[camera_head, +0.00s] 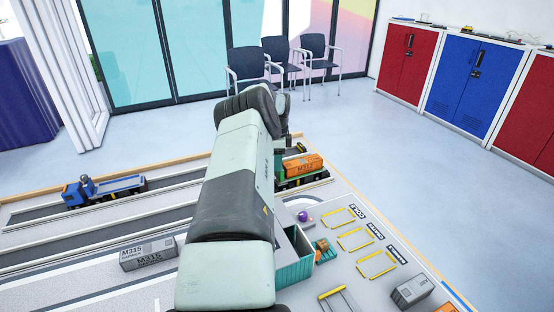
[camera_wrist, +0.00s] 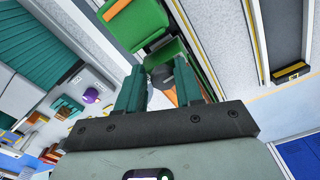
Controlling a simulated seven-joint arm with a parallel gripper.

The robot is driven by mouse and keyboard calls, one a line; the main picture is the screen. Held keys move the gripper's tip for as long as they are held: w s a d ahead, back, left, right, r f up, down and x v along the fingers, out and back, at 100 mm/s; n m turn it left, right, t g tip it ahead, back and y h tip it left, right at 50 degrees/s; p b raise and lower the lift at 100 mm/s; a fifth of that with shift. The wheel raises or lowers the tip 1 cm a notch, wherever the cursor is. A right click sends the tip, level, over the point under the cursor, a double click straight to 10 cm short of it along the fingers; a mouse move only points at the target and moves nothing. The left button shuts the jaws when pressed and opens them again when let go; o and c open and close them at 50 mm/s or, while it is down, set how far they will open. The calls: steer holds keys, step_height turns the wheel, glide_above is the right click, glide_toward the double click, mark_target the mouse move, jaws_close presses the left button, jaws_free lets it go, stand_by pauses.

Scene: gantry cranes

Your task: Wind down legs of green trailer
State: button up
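The green trailer (camera_head: 302,181) stands on the board just right of my arm in the head view, with an orange container marked M312 (camera_head: 304,165) on it. My arm hides the trailer's left part. The trailer's legs cannot be made out.
A blue truck with a flatbed (camera_head: 105,189) stands at left on the board. A grey M315 container (camera_head: 149,253) and an open teal container (camera_head: 297,270) are nearer. Yellow frames (camera_head: 356,238) and small loads lie at right. Chairs (camera_head: 280,62) and cabinets (camera_head: 470,85) stand beyond clear floor.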

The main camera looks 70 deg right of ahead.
steer(key=shift+o, duration=1.2)
steer(key=shift+w+r, duration=0.1)
steer(key=shift+r, duration=0.1)
step_height(320, 180, up, 11)
steer(key=shift+w+f, duration=0.1)
steer(key=shift+f, duration=0.1)
step_height(320, 180, down, 10)
steer(key=n+g+h, duration=0.1)
steer(key=n+h, duration=0.1)
steer(key=n, duration=0.1)
steer(key=n+g+h, duration=0.1)
steer(key=n+h, duration=0.1)
steer(key=n, duration=0.2)
steer(key=shift+r, duration=0.1)
